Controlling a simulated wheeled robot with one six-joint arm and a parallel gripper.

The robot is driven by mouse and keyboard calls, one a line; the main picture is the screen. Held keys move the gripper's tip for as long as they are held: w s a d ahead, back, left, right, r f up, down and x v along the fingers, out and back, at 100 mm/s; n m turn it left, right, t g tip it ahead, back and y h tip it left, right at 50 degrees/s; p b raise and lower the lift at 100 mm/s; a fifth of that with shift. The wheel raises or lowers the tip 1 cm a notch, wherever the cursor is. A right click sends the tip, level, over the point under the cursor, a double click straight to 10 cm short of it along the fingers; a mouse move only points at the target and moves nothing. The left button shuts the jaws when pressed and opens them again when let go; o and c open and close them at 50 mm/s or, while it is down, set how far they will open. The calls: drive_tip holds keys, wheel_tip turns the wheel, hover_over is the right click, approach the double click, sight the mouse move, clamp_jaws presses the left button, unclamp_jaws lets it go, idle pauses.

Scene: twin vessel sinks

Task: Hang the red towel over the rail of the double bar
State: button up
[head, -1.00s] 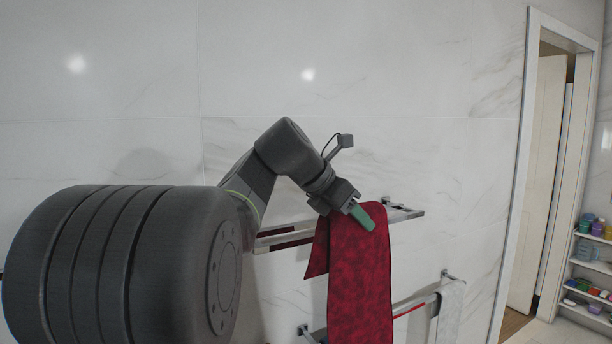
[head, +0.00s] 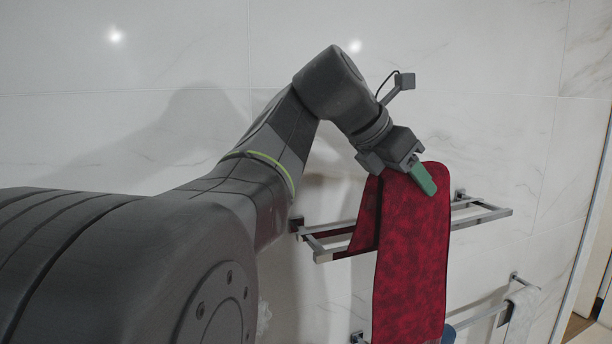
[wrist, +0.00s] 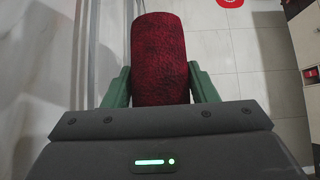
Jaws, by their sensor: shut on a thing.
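The red towel (head: 412,262) hangs from my gripper (head: 408,174) in a fold, with a long front panel and a shorter flap to its left. My gripper is shut on the towel's top fold, above the double bar (head: 482,218). One green finger shows in the head view; in the wrist view the towel (wrist: 160,60) sits between both green fingers. The front panel passes before the bar's front rail and hides its middle. I cannot tell exactly where the flap lies between the rails, or whether the fold touches a rail.
A lower rail (head: 480,318) on the wall carries a pale towel (head: 520,315) at right. A blue thing (head: 448,335) shows partly beside the red towel's lower end. The marble wall (head: 500,100) is close behind the bar. A doorway (head: 594,240) stands at the right edge.

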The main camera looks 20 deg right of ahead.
drive_tip(key=w+b, duration=0.1)
drive_tip(key=w, duration=0.6)
drive_tip(key=shift+s+a+f+b, duration=0.1)
drive_tip(key=shift+f+b, duration=1.1)
drive_tip(key=shift+f, duration=1.2)
drive_tip(key=shift+s+a+f+b, duration=0.1)
drive_tip(key=shift+f+b, duration=1.15)
drive_tip(key=shift+f, duration=1.1)
drive_tip(key=shift+s+a+f+b, duration=0.1)
drive_tip(key=shift+f+b, duration=1.1)
drive_tip(key=shift+f, duration=1.2)
drive_tip(key=o, duration=1.6)
drive_tip(key=shift+c, duration=0.2)
drive_tip(key=v, duration=1.3)
drive_tip(key=shift+a+r+p, duration=0.25)
drive_tip(key=shift+p, duration=0.15)
